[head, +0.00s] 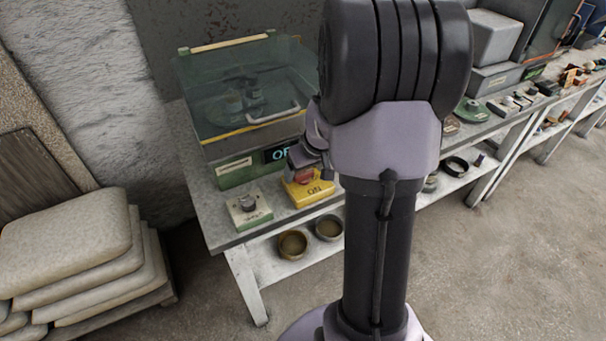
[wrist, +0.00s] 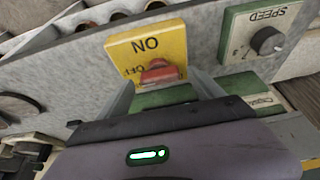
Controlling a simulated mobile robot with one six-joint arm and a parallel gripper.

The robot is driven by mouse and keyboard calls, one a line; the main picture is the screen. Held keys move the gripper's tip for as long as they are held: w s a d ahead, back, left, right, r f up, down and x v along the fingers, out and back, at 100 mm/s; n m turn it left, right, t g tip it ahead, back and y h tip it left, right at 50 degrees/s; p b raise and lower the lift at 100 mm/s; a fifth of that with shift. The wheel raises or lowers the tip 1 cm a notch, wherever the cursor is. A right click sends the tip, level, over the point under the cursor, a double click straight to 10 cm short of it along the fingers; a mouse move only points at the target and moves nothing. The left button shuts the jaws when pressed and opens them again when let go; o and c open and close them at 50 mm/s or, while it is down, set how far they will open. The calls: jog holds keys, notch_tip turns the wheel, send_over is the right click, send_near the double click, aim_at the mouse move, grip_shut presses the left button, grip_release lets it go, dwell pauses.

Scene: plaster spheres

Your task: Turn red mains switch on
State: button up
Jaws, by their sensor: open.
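The red mains switch (wrist: 160,72) is a red knob or lever on a yellow plate (wrist: 145,48). The plate reads ON and OFF, upside down in the wrist view; the red part lies at the OFF end and partly covers that word. In the head view the switch (head: 303,177) sits on its yellow box (head: 308,192) near the bench's front edge, partly hidden by my gripper (head: 307,160). In the wrist view my gripper (wrist: 163,88) is open, its fingers on either side of the red part. I cannot tell whether they touch it.
A glass-lidded green machine (head: 245,100) stands behind, its display (head: 282,153) partly covered and starting "OF". A SPEED knob box (head: 249,207) stands left of the switch. Two bowls (head: 293,243) sit on the lower shelf. Sacks (head: 75,250) are stacked at left; floor is clear at right.

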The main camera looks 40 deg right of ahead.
jog(key=shift+w+f, duration=0.15)
jog(key=shift+f, duration=0.1)
jog(key=shift+c, duration=0.3)
jog(key=c, duration=1.3)
jog(key=shift+r, duration=0.1)
